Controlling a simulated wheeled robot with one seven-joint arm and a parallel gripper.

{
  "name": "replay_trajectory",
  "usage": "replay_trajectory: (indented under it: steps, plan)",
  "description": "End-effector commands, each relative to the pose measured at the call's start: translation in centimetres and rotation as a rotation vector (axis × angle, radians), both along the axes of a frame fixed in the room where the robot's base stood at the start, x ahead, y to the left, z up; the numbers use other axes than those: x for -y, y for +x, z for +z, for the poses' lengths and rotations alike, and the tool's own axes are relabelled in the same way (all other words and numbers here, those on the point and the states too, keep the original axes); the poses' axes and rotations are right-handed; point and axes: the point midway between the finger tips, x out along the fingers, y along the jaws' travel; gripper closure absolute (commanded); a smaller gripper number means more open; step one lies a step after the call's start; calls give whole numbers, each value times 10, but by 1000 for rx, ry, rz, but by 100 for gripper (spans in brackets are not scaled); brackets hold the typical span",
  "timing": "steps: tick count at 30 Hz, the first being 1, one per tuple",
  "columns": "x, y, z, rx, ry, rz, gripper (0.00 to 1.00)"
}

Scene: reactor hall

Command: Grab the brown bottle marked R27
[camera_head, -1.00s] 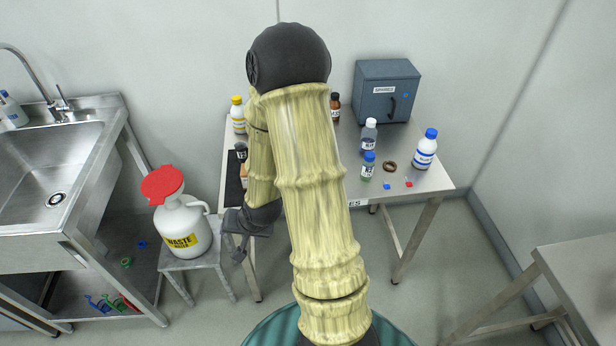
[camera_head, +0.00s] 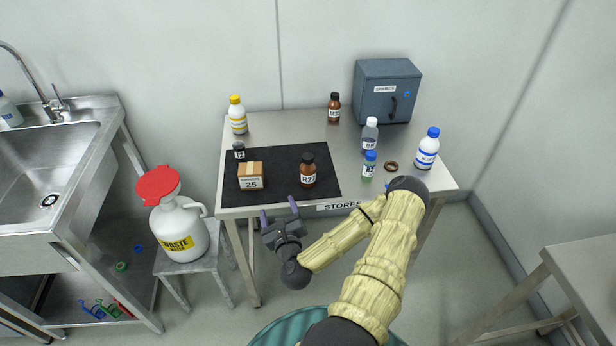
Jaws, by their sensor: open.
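A brown bottle (camera_head: 308,171) with a black cap stands upright on the black mat (camera_head: 280,155) on the steel table. Its label reads R2 and a further character that looks like 7 but is not clear. A second brown bottle (camera_head: 334,108) stands at the back of the table; its label is too small to read. My gripper (camera_head: 279,212) is open and empty in front of the table's front edge, to the lower left of the bottle on the mat and apart from it.
A small box (camera_head: 251,176) marked 25 and a dark-capped bottle (camera_head: 239,151) stand left on the mat. A grey cabinet (camera_head: 386,92) stands behind.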

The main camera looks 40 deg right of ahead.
Motion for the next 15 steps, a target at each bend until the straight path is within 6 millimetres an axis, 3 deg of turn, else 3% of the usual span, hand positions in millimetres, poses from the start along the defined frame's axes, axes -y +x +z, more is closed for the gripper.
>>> replay_trajectory:
  steps: [3, 6, 15]
  plan:
    - [33, -22, -5, 135, 167, -203, 28]
    - [49, -37, -5, 213, 246, -309, 28]
    - [56, -43, -4, 251, 277, -355, 28]
